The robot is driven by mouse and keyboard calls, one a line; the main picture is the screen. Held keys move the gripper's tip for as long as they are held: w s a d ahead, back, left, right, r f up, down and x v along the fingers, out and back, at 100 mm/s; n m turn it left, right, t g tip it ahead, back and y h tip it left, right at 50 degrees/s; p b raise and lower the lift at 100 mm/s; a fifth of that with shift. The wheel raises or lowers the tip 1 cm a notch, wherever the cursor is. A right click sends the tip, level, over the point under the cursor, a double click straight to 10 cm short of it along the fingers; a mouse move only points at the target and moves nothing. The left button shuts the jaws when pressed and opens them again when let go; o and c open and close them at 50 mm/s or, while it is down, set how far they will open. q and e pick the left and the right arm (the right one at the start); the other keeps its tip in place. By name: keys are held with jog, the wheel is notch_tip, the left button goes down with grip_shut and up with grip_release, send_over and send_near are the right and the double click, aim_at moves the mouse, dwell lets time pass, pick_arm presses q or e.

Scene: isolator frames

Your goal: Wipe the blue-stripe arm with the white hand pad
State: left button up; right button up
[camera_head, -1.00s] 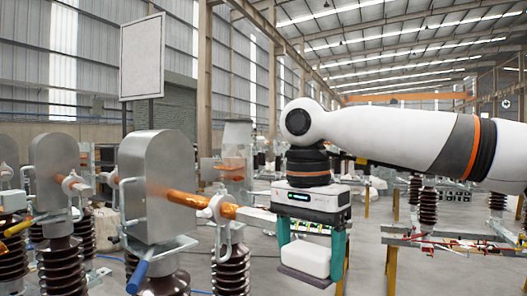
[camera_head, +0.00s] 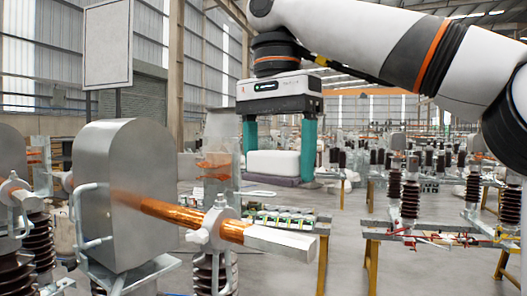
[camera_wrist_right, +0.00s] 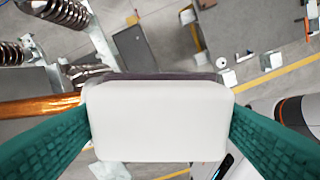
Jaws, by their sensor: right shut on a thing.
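My right gripper (camera_head: 280,172) has two teal fingers and points down. It is shut on the white hand pad (camera_head: 272,162), a block with a dark plate at its lower edge. In the right wrist view the white pad (camera_wrist_right: 155,120) fills the space between the teal fingers. The pad hangs in the air above and beyond the copper rod's silver end bar (camera_head: 280,241), apart from it in the picture. I cannot make out a blue stripe on any arm now. My left gripper is not in view.
A large grey metal housing (camera_head: 118,190) stands at left, with the copper rod (camera_head: 170,212) and a silver clamp (camera_head: 215,228) reaching right from it. Ribbed brown insulators (camera_head: 411,198) stand on racks at right. Open floor (camera_head: 345,255) lies between.

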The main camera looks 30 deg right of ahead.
aim_at(292, 180)
jog(key=s, duration=0.1)
jog(key=s+f, duration=0.1)
jog(key=s, duration=0.1)
jog(key=shift+s+f, duration=0.1)
jog(key=shift+f, duration=0.8)
jog(key=shift+w+f, duration=0.95)
jog(key=shift+f, duration=0.2)
jog(key=shift+s, duration=0.2)
jog(key=shift+s+r, duration=0.1)
jog(key=shift+s, duration=0.15)
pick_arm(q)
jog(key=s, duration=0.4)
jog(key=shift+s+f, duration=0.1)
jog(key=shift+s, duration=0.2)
pick_arm(e)
jog(key=shift+w, duration=0.2)
